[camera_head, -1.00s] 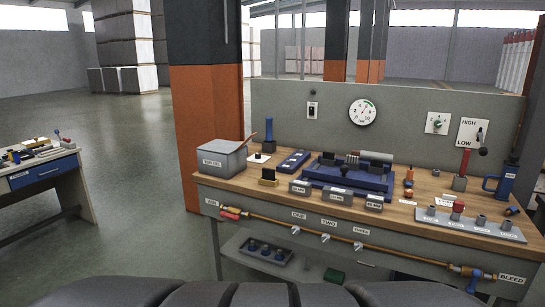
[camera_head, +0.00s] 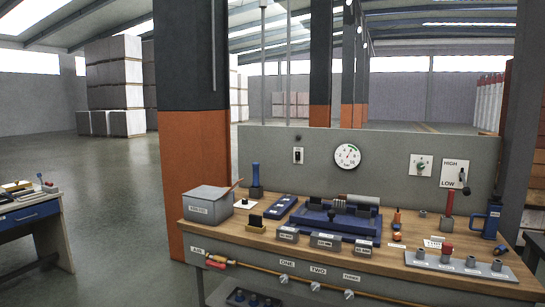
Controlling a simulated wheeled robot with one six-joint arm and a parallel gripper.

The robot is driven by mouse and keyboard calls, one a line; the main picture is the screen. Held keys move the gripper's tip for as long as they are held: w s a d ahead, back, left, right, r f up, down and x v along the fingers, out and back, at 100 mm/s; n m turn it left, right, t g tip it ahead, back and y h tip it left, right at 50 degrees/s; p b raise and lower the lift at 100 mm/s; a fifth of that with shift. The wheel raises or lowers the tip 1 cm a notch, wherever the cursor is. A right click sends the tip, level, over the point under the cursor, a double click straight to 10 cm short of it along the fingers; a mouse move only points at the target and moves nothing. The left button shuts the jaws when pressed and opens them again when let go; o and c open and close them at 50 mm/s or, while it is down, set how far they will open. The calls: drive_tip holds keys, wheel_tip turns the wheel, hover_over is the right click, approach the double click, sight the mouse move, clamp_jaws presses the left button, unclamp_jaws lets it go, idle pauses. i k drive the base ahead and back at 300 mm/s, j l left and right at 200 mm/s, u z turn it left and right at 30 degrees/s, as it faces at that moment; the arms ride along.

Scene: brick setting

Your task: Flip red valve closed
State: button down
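The red valve handle (camera_head: 216,262) is on the brass pipe (camera_head: 262,270) along the front of the workbench, at its left end near a label reading AIR. The handle looks roughly in line with the pipe. It is small in this view, so its exact angle is hard to tell. My gripper is not in view.
The workbench (camera_head: 225,232) carries a grey box (camera_head: 208,204), a blue fixture (camera_head: 340,222), and a grey socket strip (camera_head: 455,263) at right. An orange and black column (camera_head: 192,160) stands behind its left end. A smaller table (camera_head: 35,218) stands at far left; floor between is clear.

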sight(209, 262)
drive_tip(key=u, duration=0.4)
drive_tip(key=i, duration=1.25)
drive_tip(key=z, duration=0.05)
